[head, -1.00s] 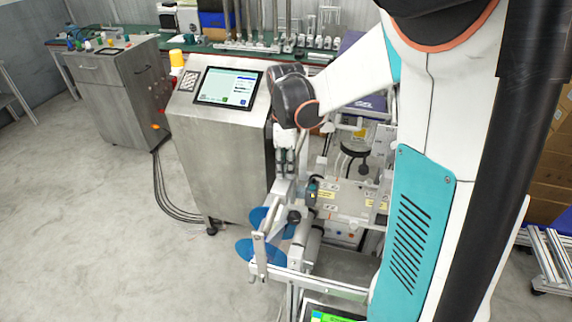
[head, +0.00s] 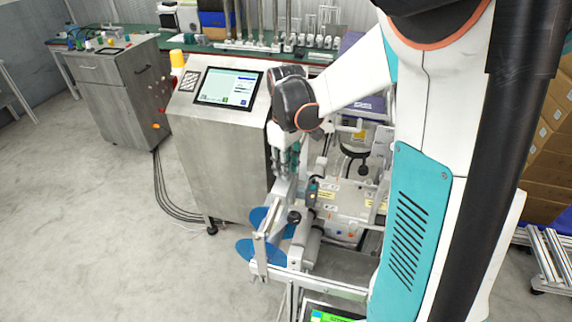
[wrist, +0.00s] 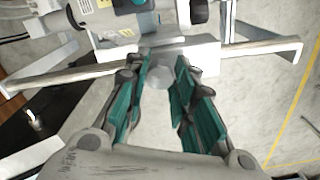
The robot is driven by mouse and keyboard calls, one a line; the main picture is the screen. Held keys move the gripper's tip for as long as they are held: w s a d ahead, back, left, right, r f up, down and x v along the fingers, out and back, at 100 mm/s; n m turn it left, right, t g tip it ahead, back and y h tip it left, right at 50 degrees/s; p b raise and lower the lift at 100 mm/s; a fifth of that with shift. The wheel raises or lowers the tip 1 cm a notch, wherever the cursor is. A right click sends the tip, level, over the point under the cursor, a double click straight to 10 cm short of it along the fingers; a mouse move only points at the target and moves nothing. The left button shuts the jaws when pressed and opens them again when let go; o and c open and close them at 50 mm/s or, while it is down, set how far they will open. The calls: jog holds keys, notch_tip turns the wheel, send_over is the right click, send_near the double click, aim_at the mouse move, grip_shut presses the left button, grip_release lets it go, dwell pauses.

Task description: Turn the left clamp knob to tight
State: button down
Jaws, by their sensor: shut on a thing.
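In the wrist view, a grey round knob (wrist: 160,74) sits between the tips of my gripper (wrist: 159,85), with teal finger pads on either side of it. My gripper is shut on this knob, which I take to be the left clamp knob. The knob is in front of a light metal block (wrist: 190,54) on the machine. In the head view, my gripper (head: 285,168) points down beside the grey console, above the blue discs. The knob is hidden by my fingers there, and no tight mark can be read.
A black knob (head: 294,217) is on the machine, below my gripper. Blue discs (head: 258,252) and a metal rail frame (head: 318,284) are lower down. The grey console (head: 217,145) stands close on the left. Open floor (head: 80,240) lies further left.

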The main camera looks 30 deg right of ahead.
jog(key=m, duration=0.4)
jog(key=shift+m, duration=0.3)
jog(key=m, duration=0.4)
jog(key=shift+m, duration=0.3)
jog(key=m, duration=0.4)
jog(key=shift+a+p, duration=0.1)
jog(key=shift+p, duration=0.25)
jog(key=shift+m, duration=2.1)
jog(key=c, duration=1.3)
grip_release()
